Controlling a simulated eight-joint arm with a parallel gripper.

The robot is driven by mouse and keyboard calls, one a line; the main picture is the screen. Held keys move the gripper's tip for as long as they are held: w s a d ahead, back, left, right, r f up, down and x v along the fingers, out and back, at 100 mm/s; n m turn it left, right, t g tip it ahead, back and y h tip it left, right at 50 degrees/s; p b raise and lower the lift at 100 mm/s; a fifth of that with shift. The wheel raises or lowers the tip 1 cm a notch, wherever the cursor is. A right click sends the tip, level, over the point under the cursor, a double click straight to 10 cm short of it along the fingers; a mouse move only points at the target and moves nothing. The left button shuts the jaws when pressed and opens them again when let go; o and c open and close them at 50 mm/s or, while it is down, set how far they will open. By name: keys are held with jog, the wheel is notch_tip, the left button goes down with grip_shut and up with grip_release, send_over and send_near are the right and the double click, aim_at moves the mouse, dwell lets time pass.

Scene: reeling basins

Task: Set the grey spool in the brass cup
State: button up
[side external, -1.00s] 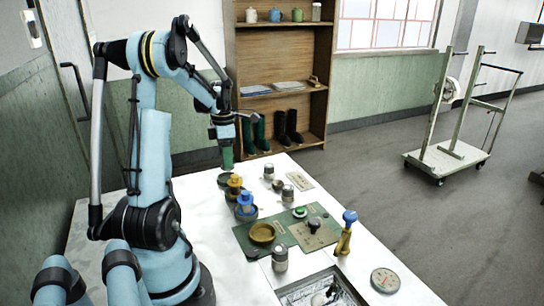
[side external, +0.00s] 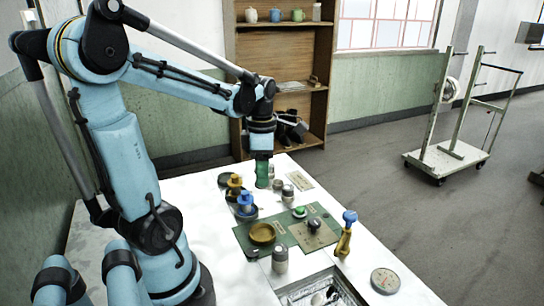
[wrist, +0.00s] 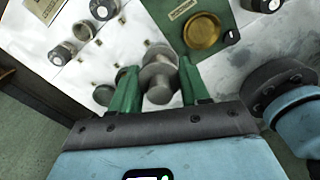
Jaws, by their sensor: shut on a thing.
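My gripper (wrist: 157,88) has green fingers and is shut on the grey spool (wrist: 158,73), which shows between them in the wrist view. In the side view my gripper (side external: 262,182) points down over the far part of the white table, and its fingers hide the held spool. The brass cup (side external: 262,233) is a shallow round dish on the green mat, nearer the camera than my gripper. It also shows in the wrist view (wrist: 201,31), above and right of the held spool and apart from it. Its inside looks empty.
Several grey-and-dark cylinders (side external: 288,193) stand beside my gripper, and another (side external: 280,260) stands near the cup. A yellow piece (side external: 234,186) and a blue piece (side external: 245,203) stand to the left. A blue-topped brass piece (side external: 346,232) stands right of the mat (side external: 287,228).

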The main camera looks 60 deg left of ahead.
jog(key=shift+s+d+f+m, duration=0.45)
jog(key=shift+s+d+f, duration=0.1)
jog(key=shift+d+f, duration=0.6)
jog(key=shift+s+d+f+m, duration=0.5)
jog(key=shift+s+d+f, duration=0.1)
jog(key=shift+d+f, duration=0.45)
jog(key=shift+s+d+f+m, duration=0.45)
jog(key=shift+s+d+f, duration=0.1)
jog(key=shift+d+f, duration=0.6)
jog(key=shift+f, duration=0.7)
jog(key=shift+f, duration=0.25)
jog(key=shift+f, duration=0.35)
dwell(0.3)
jog(key=o, duration=1.6)
